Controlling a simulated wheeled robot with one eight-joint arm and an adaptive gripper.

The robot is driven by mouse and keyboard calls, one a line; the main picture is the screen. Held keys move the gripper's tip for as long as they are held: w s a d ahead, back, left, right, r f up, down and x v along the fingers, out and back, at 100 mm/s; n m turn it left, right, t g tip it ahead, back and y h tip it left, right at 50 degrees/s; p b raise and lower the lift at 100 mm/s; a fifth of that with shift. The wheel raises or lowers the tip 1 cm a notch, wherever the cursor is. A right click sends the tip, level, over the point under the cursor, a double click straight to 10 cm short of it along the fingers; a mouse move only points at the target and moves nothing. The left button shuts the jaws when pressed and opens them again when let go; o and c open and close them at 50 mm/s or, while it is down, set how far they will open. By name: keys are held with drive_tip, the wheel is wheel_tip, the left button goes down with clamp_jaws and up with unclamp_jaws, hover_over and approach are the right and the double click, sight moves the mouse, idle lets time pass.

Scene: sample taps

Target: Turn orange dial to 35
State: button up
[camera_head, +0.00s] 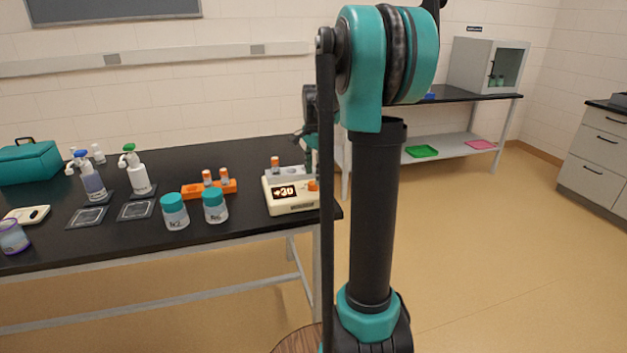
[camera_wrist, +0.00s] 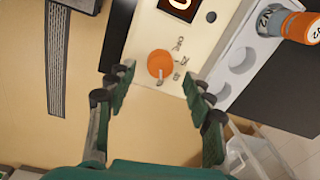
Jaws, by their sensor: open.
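The orange dial (camera_wrist: 161,64) sits on the cream face of a small device. It also shows in the head view (camera_head: 313,186), at the right end of the device (camera_head: 292,208), whose display (camera_head: 284,192) reads "+30". In the wrist view a pale pointer mark shows at the dial's lower edge, with small printed markings to its right. My gripper (camera_wrist: 160,84) is open, with one finger on each side of the dial and visible gaps to both. In the head view my gripper is mostly hidden behind my arm.
A tube with an orange cap (camera_wrist: 299,25) stands in the device's grey rack. On the black bench (camera_head: 130,232) to the left are an orange rack (camera_head: 192,191), teal-lidded jars (camera_head: 215,206) and pump bottles (camera_head: 137,171). The floor right of the bench is clear.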

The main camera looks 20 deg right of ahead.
wheel_tip(320, 180, up, 9)
drive_tip(key=shift+s, duration=0.25)
drive_tip(key=shift+f, duration=0.2)
